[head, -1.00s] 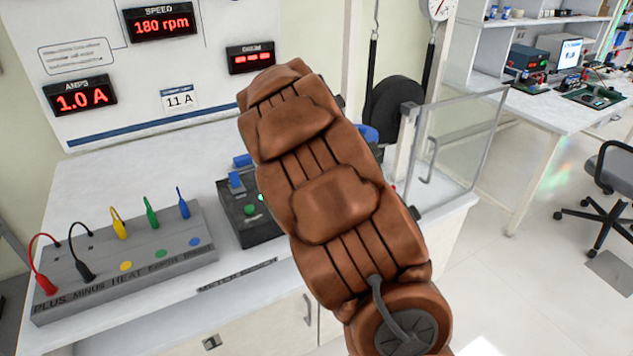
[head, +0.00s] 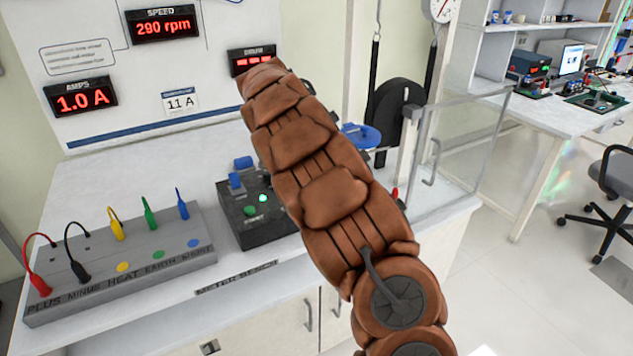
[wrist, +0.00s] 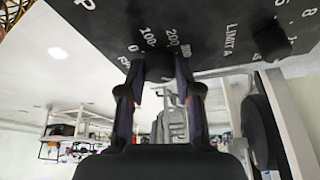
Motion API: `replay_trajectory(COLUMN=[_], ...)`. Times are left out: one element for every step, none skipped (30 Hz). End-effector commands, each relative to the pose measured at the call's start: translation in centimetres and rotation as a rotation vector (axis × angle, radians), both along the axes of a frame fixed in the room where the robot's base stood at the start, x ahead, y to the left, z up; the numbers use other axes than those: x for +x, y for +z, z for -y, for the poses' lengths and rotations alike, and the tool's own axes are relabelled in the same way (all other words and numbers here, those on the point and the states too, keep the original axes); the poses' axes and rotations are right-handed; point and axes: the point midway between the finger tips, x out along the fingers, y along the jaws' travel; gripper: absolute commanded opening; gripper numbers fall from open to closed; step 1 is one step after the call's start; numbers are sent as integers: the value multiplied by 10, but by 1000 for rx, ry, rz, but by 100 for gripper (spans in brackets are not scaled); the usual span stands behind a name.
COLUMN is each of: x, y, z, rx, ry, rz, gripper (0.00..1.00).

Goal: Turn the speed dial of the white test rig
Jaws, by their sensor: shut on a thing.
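In the wrist view my gripper (wrist: 159,78) points at a dark panel (wrist: 105,35), its two fingers shut around the sides of a dark round dial (wrist: 158,65). Markings of 100, 200 and 300 stand around this dial. In the head view my brown-covered arm hides the gripper and the dial. The speed display (head: 162,25) on the white rig panel (head: 110,120) reads 290 rpm. The amps display (head: 80,97) reads 1.0 A.
A second knob (wrist: 271,41), by the words LIMIT A, is beside the dial. A grey lead block (head: 120,265) is at the left. A clear guard (head: 470,150) stands right.

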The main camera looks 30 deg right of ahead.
Motion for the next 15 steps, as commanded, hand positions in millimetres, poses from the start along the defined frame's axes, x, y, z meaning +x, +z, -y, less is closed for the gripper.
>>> replay_trajectory(x=[0,0,-1,-1,-1,-1,-1,-1,-1,-1,-1,-1,-1,-1,-1], y=[-1,-1,-1,-1,-1,-2,-2,-2,-2,-1,-1,-1,-1,-1,-1], z=[1,1,2,2,2,2,2,2,2,2,2,2,2,2,2], rx=[-1,-2,-2,-1,-1,-1,0,0,0,0,0,-1,0,0,0], ry=[-21,-33,-49,-59,-67,-78,-84,-88,-94,-98,-101,-104,-106,-106,-108], rz=[1,-1,-3,-5,-5,-5,-5,-5,-5,-4,-4,-4,-4,-4,-4], gripper=[0,0,0,0,0,0,0,0,0,0,0,0,0,0,0])
